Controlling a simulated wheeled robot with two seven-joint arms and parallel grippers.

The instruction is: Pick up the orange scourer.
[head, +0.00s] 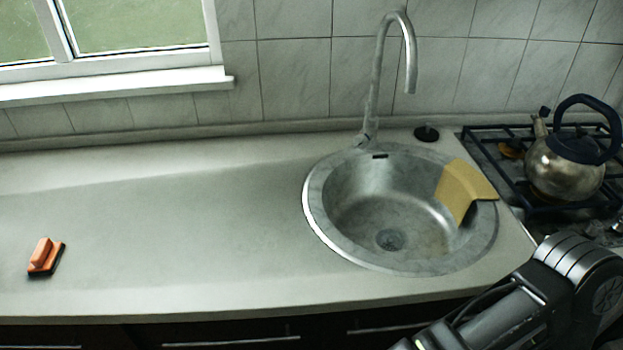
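The orange scourer (42,254) lies on the countertop at the far left in the head view. It has an orange handle on top and a dark underside. Nothing touches it and the counter around it is bare. My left gripper is not in view. My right arm comes in at the lower right corner, but its fingers are not in view.
A round metal sink (350,240) is set in the counter (180,230), with a tall faucet (378,80) behind it and a yellow cloth (463,188) over its right rim. A kettle (565,165) stands on the gas stove (490,150) at right. The left counter is mostly clear.

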